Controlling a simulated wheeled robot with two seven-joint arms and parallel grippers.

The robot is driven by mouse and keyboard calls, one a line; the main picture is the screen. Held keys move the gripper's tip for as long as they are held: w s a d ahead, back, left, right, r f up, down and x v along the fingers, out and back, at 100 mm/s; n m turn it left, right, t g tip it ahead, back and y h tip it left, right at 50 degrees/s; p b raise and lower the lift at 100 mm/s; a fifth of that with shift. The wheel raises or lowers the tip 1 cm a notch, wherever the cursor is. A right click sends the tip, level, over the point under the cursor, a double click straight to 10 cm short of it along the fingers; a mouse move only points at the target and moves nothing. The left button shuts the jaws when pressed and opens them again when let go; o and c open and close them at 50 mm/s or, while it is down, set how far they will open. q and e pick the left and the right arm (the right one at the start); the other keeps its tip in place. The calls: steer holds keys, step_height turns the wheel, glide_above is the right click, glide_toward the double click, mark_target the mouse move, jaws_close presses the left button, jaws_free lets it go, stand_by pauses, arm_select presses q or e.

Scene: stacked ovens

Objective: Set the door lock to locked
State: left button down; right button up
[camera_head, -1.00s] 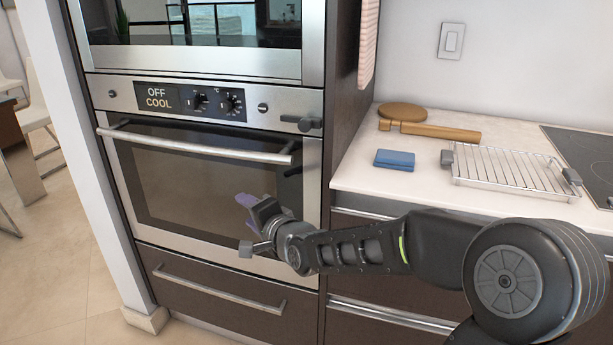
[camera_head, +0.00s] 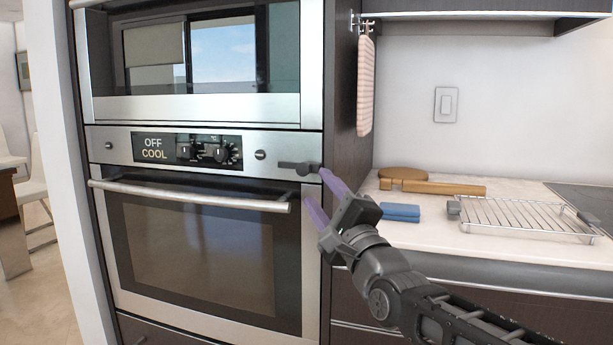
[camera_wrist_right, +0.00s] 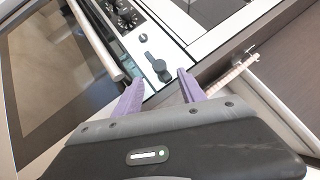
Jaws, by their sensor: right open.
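The door lock is a dark grey lever (camera_head: 297,167) at the right end of the oven's control panel; it lies roughly level in the head view. It also shows in the right wrist view (camera_wrist_right: 158,68), ahead of and between the fingertips. The oven door (camera_head: 205,255) is shut below it, with a long metal handle (camera_head: 190,196). My right gripper (camera_head: 318,193) is open, its purple fingers just below and right of the lever, apparently not gripping it. It also shows in the right wrist view (camera_wrist_right: 160,82). My left gripper is out of view.
The control panel shows "OFF COOL" beside two black knobs (camera_head: 204,151). An upper oven (camera_head: 205,60) sits above. A striped towel (camera_head: 365,85) hangs above.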

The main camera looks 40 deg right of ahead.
mark_target(305, 172)
steer(key=x, duration=0.7)
steer(key=shift+w, duration=0.1)
jaws_close()
stand_by(0.4)
